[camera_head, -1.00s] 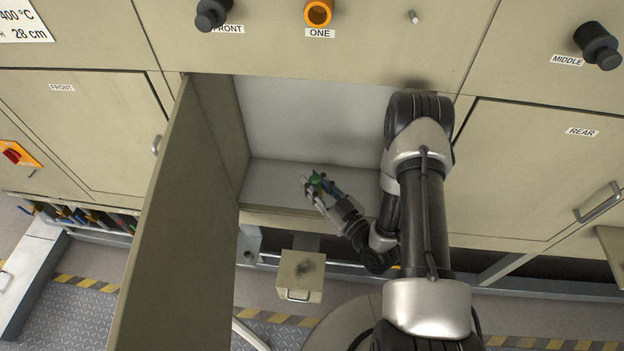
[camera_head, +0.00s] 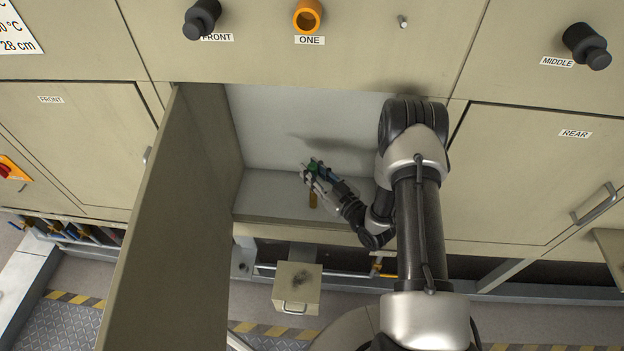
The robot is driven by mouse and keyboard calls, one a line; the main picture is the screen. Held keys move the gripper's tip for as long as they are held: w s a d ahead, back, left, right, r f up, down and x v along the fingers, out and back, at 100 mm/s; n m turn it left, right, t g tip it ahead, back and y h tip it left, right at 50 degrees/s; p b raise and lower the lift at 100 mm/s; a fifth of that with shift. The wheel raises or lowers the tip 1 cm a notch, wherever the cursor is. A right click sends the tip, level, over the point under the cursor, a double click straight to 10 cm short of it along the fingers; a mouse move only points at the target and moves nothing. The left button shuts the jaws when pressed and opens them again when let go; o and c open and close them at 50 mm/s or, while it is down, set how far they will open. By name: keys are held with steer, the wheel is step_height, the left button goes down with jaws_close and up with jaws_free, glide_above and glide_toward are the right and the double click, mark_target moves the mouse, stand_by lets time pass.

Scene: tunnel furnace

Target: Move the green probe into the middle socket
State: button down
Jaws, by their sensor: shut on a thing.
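The green probe (camera_head: 314,166) shows as a small green piece between the fingers of my gripper (camera_head: 311,172). My gripper is shut on it inside the open cabinet, in front of the pale back wall. A small orange-brown piece (camera_head: 313,200) shows just below my gripper; I cannot tell if it belongs to the probe. The MIDDLE label (camera_head: 556,62) is at the upper right, beside a black cylindrical fitting (camera_head: 587,46). Whether this fitting is a socket or something plugged into one, I cannot tell.
The cabinet door (camera_head: 172,225) stands open on the left. A black fitting labelled FRONT (camera_head: 201,19) and an orange ring labelled ONE (camera_head: 308,16) are on the upper panel. The closed REAR door (camera_head: 545,170) is at right. A small box (camera_head: 297,288) juts out below.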

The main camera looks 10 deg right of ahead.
steer(key=w, duration=0.2)
steer(key=w+d+b, duration=0.1)
steer(key=shift+w+f, duration=0.15)
steer(key=shift+f, duration=0.15)
steer(key=shift+f+b, duration=0.9)
steer(key=shift+f, duration=0.15)
steer(key=shift+f+b, duration=0.15)
steer(key=shift+b, duration=0.2)
steer(key=shift+f+b, duration=0.45)
steer(key=shift+b, duration=0.05)
steer(key=shift+f+b, duration=1.25)
steer(key=shift+f, duration=0.15)
steer(key=shift+f, duration=0.15)
steer(key=shift+f+b, duration=1.65)
steer(key=shift+b, duration=0.1)
